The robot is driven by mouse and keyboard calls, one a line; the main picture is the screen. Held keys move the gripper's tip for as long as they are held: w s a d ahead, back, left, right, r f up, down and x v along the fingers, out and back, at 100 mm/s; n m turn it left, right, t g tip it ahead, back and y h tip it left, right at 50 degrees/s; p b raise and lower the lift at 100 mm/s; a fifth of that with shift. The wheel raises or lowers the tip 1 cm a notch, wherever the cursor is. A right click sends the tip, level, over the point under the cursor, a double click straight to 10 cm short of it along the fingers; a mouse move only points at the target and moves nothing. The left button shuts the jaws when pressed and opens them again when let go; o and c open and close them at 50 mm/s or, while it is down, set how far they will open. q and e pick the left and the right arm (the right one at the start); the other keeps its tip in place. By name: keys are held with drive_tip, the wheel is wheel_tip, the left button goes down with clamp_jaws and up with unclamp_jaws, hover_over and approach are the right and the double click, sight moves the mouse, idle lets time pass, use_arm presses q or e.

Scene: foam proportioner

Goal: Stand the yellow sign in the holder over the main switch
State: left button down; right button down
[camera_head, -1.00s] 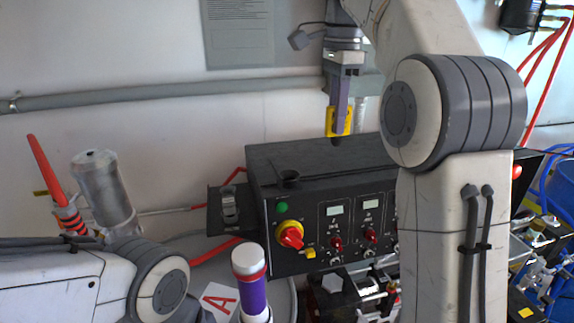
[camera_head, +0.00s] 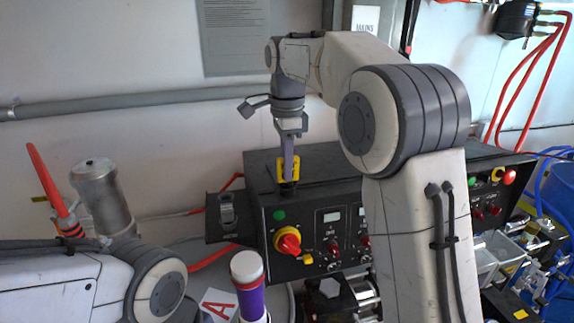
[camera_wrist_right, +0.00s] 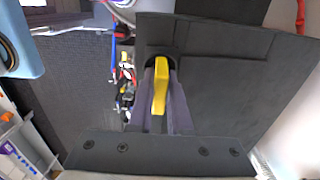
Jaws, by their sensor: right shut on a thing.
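The yellow sign (camera_head: 283,170) is held upright in my right gripper (camera_head: 289,170), which is shut on it and points down. The sign's lower end is at the black round holder (camera_head: 287,188) on top of the black control box. I cannot tell whether it is inside the holder or just above it. In the right wrist view the sign (camera_wrist_right: 160,88) shows edge-on between the fingers, in line with the holder (camera_wrist_right: 150,62). The main switch (camera_head: 289,241), a red knob on a yellow disc, is on the box front below the holder. My left gripper is out of view.
The control box (camera_head: 330,168) has displays, red knobs and a green button. A purple cylinder (camera_head: 250,297) and a card with a red A (camera_head: 217,306) are in front at lower left. A grey wall pipe (camera_head: 150,101) runs behind. My left forearm fills the lower left.

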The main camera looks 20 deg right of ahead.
drive_tip(key=c, duration=0.8)
unclamp_jaws()
drive_tip(key=shift+c, duration=0.2)
drive_tip(key=shift+r, duration=0.15)
